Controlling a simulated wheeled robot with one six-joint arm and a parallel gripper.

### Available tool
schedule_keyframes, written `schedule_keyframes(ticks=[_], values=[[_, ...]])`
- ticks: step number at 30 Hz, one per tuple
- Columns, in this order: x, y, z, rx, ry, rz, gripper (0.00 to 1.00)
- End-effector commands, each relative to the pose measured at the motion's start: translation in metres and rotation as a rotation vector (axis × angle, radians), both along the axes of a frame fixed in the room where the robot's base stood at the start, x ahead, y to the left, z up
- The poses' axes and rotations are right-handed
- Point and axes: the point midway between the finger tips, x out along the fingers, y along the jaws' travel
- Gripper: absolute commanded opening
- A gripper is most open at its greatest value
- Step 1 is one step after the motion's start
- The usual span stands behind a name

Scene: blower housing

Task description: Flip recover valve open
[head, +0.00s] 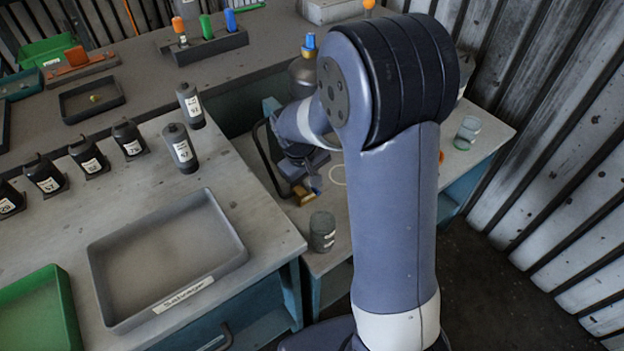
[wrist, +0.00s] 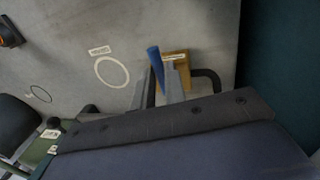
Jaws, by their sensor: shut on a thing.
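The valve shows as a brass-coloured block (wrist: 178,66) with a blue lever (wrist: 154,60) beside it. In the head view the brass block (head: 303,196) sits low on the bench, just below my gripper (head: 306,182). In the wrist view my gripper (wrist: 160,84) has its two grey fingers close together at the lower end of the blue lever, shut on it. The lever slants upward past the fingertips. A pale strip lies across the top of the block. The exact contact is partly hidden by the fingers.
A dark bent pipe (wrist: 210,80) runs beside the block. A white ring mark (wrist: 112,72) and a small label (wrist: 99,51) lie on the bench to the left.

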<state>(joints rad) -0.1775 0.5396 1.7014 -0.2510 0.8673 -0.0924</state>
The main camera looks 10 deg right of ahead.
Motion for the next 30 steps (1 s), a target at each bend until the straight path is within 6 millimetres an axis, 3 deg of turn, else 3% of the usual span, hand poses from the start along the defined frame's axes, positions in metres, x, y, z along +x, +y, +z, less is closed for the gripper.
schedule_keyframes(ticks=[19, 20, 21, 27, 30], values=[[-0.0003, 0.0021, 0.0002, 0.002, -0.001, -0.054, 0.0], [-0.0003, 0.0021, 0.0002, 0.002, -0.001, -0.054, 0.13], [-0.0002, 0.0021, 0.0002, 0.002, -0.001, -0.054, 0.17], [-0.0002, 0.0019, 0.0001, 0.001, -0.001, -0.053, 0.33], [-0.0003, 0.0019, 0.0001, 0.0, -0.001, -0.052, 0.34]])
